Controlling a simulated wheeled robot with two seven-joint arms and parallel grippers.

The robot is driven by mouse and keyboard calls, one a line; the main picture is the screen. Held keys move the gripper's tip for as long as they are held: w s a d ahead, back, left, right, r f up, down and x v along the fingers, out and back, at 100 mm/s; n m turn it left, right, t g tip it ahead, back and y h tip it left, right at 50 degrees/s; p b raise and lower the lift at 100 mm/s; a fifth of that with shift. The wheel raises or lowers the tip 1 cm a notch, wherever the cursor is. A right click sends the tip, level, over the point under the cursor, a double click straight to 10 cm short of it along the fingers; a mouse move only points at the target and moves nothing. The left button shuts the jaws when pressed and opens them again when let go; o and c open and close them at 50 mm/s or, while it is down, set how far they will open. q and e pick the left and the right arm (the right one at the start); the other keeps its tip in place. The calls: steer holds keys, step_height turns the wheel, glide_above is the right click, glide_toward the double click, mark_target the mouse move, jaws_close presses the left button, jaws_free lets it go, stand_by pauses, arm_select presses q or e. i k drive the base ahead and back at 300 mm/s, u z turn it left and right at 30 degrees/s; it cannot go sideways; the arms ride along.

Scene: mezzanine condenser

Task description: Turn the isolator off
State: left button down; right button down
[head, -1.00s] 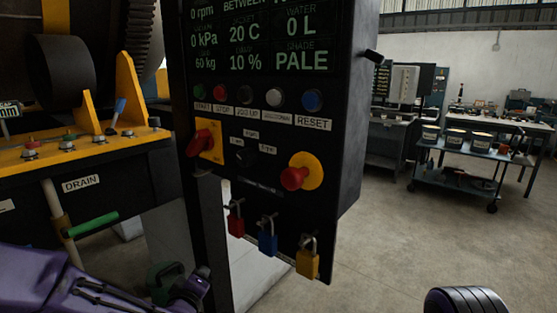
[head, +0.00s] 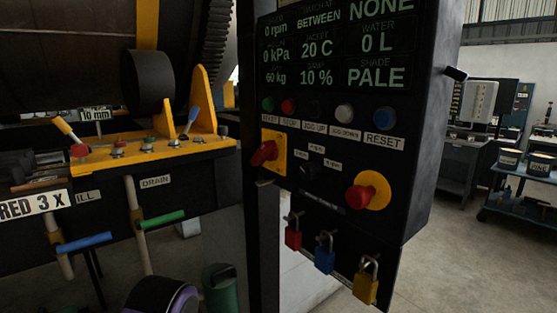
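The isolator (head: 264,153) is a red rotary handle on a yellow plate, at the left edge of the black control panel (head: 415,150) in the head view. The handle sits at a slant, its near end toward the lower left. No gripper is touching it. A rounded purple and black part of my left arm shows at the bottom edge, below and left of the isolator. The fingers of my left gripper are not visible. My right arm and gripper are out of view.
A red mushroom button (head: 362,196) on yellow sits right of the isolator. Red (head: 293,234), blue (head: 325,256) and yellow (head: 365,283) padlocks hang below. A green-handled drain valve (head: 162,220) and a blue-handled valve (head: 84,243) stand left. Open floor lies right of the panel.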

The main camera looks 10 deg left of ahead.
mark_target(268, 151)
steer(key=k, duration=0.5)
steer(key=u, duration=1.7)
steer(key=i, duration=1.05)
steer(key=z, duration=2.3)
